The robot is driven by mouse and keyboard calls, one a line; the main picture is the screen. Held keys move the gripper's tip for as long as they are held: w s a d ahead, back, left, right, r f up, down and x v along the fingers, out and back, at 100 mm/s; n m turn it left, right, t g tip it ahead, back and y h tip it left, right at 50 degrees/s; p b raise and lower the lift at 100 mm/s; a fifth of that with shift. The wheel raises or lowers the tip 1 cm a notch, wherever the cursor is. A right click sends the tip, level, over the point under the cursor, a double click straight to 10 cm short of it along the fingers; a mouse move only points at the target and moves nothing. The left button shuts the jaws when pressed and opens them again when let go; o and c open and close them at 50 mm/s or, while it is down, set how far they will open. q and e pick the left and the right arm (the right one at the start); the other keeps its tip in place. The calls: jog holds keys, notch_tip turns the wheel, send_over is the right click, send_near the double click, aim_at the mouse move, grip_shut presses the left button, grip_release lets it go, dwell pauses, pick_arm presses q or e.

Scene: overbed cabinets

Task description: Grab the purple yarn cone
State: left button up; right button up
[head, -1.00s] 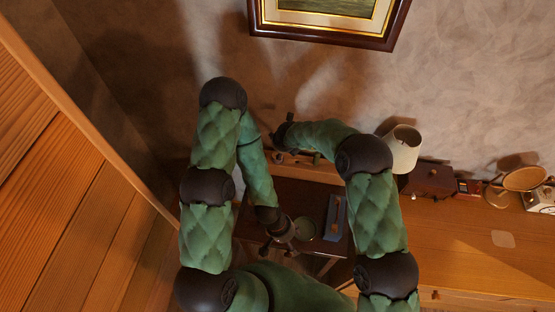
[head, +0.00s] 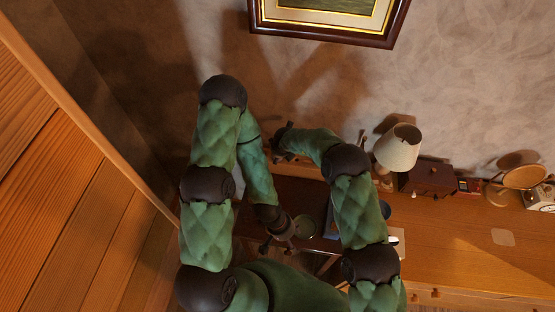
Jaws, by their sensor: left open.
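I cannot make out a purple yarn cone in the head view; my arms cover much of the furniture. My left gripper (head: 278,240) is low in the middle, over the front of the dark tabletop (head: 300,188). It is open, with its dark fingers apart and nothing seen between them. My right arm bends across to the left, and its dark end, the right gripper area (head: 281,140), is near the wall. Its fingers are not clear enough to judge.
A green round dish (head: 306,226) lies just right of my left gripper. A cream lamp (head: 398,147), a dark wooden box (head: 431,179) and a round mirror (head: 525,177) stand along the wall. The wooden surface (head: 465,240) at right is mostly clear.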

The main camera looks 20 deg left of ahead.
jog(key=x, duration=0.4)
jog(key=shift+s, duration=0.15)
grip_shut()
